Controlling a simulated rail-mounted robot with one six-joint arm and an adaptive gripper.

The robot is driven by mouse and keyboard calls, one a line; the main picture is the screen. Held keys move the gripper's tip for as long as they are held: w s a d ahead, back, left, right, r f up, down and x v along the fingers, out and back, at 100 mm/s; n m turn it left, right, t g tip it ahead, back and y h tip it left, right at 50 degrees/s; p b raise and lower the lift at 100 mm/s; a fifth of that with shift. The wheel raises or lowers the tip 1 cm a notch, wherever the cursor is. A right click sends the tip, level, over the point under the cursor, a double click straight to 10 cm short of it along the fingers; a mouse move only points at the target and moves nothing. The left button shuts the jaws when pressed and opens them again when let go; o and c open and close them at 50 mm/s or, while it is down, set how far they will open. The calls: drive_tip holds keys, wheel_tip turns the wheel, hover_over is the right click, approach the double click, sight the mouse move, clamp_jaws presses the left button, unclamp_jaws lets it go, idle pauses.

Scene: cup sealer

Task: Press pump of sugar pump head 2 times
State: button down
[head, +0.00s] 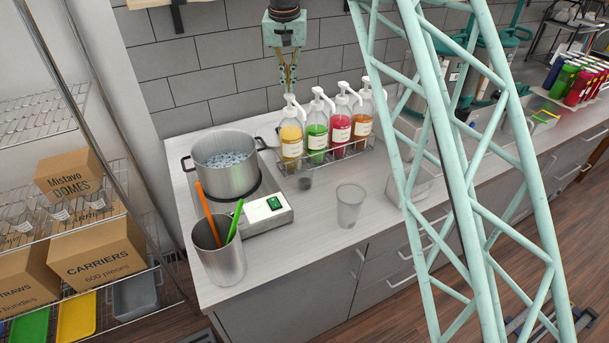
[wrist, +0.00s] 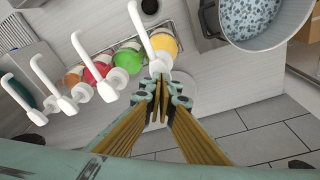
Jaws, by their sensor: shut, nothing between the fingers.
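Four pump bottles with white pump heads stand in a row in a wire rack (head: 336,160): yellow (head: 291,139), green (head: 317,131), red (head: 339,128) and orange (head: 362,124). I cannot read which label says sugar. My gripper (head: 289,90) points down, shut and empty, just above the yellow bottle's pump head (head: 293,108). In the wrist view, the closed fingertips (wrist: 160,86) are close to the yellow bottle's white pump (wrist: 140,28). I cannot tell whether they touch it.
A steel pot (head: 225,165) of dark pearls sits on a hot plate (head: 262,214) left of the bottles. A steel utensil holder (head: 219,256) stands in front. A tiled wall (head: 225,60) is behind.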

sight(289, 95)
drive_tip(key=shift+f+b, duration=0.4)
drive_tip(key=shift+f, duration=0.8)
drive_tip(key=shift+f+b, duration=0.6)
drive_tip(key=shift+f, duration=0.45)
drive_tip(key=shift+r, duration=0.15)
drive_tip(key=shift+r+p, duration=1.45)
drive_tip(key=shift+r, duration=0.9)
drive_tip(key=shift+r, duration=0.1)
wheel_tip(289, 95, up, 6)
drive_tip(key=p, duration=0.3)
drive_tip(key=shift+p, duration=0.35)
drive_tip(key=shift+d, duration=0.1)
